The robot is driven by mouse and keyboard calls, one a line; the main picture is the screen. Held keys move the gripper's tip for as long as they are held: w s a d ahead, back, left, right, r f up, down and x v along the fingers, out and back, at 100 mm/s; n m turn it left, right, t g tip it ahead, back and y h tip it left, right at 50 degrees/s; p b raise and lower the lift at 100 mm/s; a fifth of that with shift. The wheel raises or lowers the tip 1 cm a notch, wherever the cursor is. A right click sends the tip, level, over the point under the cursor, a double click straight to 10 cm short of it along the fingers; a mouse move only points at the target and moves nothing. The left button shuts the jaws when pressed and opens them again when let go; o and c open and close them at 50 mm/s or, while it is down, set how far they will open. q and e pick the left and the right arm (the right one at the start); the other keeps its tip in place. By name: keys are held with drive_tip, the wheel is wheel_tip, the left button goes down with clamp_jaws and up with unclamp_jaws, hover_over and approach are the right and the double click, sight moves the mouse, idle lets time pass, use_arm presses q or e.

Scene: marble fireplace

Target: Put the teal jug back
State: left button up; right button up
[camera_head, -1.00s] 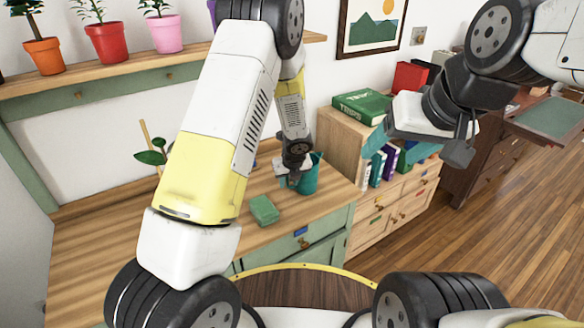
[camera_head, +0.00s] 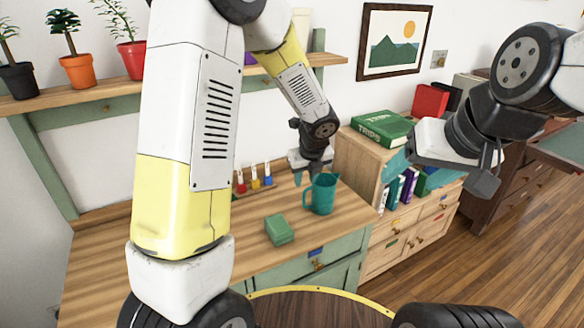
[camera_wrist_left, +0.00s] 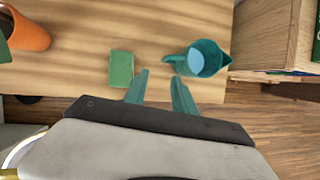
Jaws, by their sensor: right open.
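The teal jug (camera_head: 322,195) stands upright on the wooden worktop near its right end, its handle towards the left in the head view. In the left wrist view the jug (camera_wrist_left: 207,58) is seen from above, just ahead of and right of my fingers. My left gripper (camera_head: 312,176) is above and behind the jug in the head view. Its two teal fingers (camera_wrist_left: 159,88) are apart with nothing between them. My right gripper (camera_head: 415,172) is open and empty, in the air in front of the bookcase.
A green block (camera_head: 279,229) lies on the worktop left of the jug. Small red, yellow and blue-based items (camera_head: 255,180) stand at the back. A shelf (camera_head: 110,98) with potted plants is above. A bookcase (camera_head: 362,160) with a green book (camera_head: 382,128) adjoins on the right.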

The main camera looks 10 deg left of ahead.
use_arm(q)
drive_tip(key=s+a+r+n, duration=0.8)
drive_tip(key=s+r+n, duration=0.2)
drive_tip(key=r+n, duration=0.35)
drive_tip(key=s+r+n+t+h, duration=0.1)
drive_tip(key=s+r+n+h, duration=0.2)
drive_tip(key=s+n, duration=1.1)
wheel_tip(320, 180, up, 3)
drive_tip(key=shift+s+a+n+t+h, duration=0.25)
drive_tip(key=shift+s+n+t+h, duration=0.1)
drive_tip(key=shift+n, duration=0.7)
